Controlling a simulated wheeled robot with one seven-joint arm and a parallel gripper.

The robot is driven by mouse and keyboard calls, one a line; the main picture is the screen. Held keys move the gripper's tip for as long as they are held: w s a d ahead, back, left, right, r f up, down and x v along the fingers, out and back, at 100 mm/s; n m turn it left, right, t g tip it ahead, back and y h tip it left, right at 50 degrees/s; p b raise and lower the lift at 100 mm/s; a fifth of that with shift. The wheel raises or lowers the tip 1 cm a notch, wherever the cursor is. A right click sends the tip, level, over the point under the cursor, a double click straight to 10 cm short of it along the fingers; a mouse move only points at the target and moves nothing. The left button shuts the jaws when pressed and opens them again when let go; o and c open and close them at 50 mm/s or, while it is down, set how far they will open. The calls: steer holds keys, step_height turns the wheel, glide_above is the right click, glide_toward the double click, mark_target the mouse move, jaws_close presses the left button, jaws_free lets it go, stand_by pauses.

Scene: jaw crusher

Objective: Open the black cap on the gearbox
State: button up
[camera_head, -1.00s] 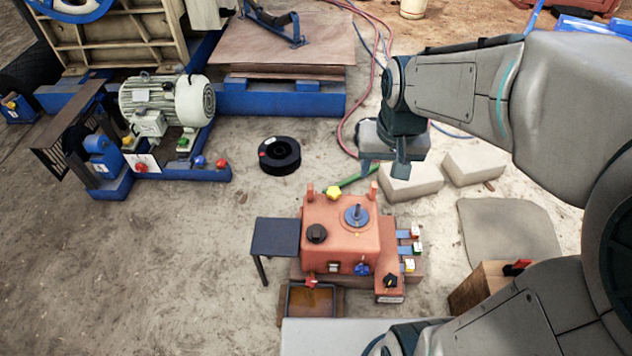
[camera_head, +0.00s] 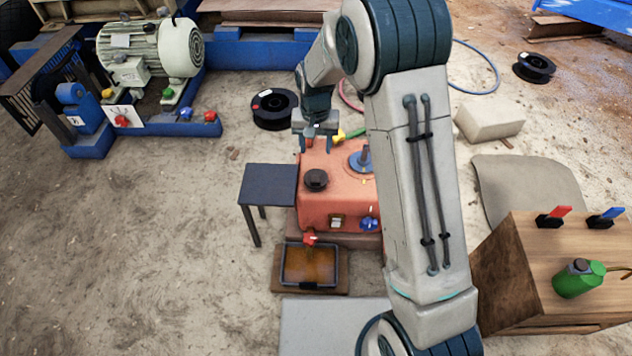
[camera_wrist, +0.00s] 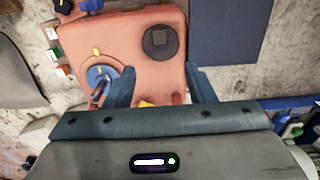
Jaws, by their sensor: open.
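The gearbox (camera_head: 338,198) is an orange-red box in the middle of the head view. Its black cap (camera_head: 316,180) sits on the top face, toward the left side. In the wrist view the cap (camera_wrist: 160,41) is a dark round piece with a square boss, seated on the gearbox top (camera_wrist: 130,28). My gripper (camera_head: 319,146) is at the far edge of the gearbox, behind the cap in the head view. In the wrist view my gripper (camera_wrist: 160,85) has its two fingers apart with nothing between them; the cap lies beyond the fingertips, not touched.
A small dark table (camera_head: 268,184) stands left of the gearbox. A blue-based disc with a post (camera_head: 361,160) is on the gearbox top, partly hidden by my arm. An amber-filled tray (camera_head: 309,265) lies in front. A wooden box (camera_head: 540,270) with a green can stands right.

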mark_target(316, 178)
step_height(316, 178, down, 14)
steer(key=b, duration=0.5)
steer(key=shift+r, duration=0.25)
steer(key=shift+c, duration=0.3)
jaws_close()
